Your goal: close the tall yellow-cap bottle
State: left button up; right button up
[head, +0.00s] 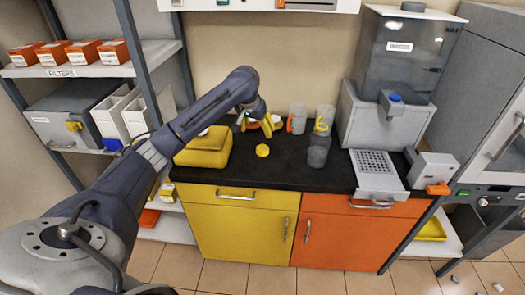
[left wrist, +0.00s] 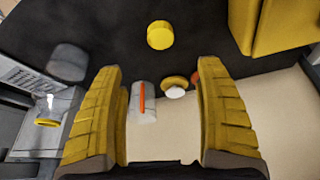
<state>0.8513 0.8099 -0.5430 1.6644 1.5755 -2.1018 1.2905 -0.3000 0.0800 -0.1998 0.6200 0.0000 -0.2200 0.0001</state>
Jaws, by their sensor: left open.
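A round yellow cap (head: 262,150) lies loose on the black counter; it also shows in the left wrist view (left wrist: 160,35). A grey translucent bottle (head: 318,150) stands to its right; no cap shows on it. It also shows in the left wrist view (left wrist: 68,60). Behind it is a clear container with a yellow ring (head: 325,115). I cannot tell for sure which is the tall yellow-cap bottle. My left gripper (head: 255,122) is open, with nothing visibly held, above the counter behind the loose cap. My right gripper is not in view.
A clear container with an orange stripe (head: 297,118) stands near the wall. Small orange-and-white items (head: 277,121) lie beside my left gripper. A yellow box (head: 204,148) sits to the left. A grey dispenser (head: 385,118) with a drip tray (head: 376,170) bounds the right.

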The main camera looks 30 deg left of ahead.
pick_arm(q)
send_near(263, 148)
jog(key=x, duration=0.5)
dwell(0.3)
jog(key=shift+x, duration=2.65)
jog(key=shift+a, duration=0.1)
jog(key=c, duration=0.9)
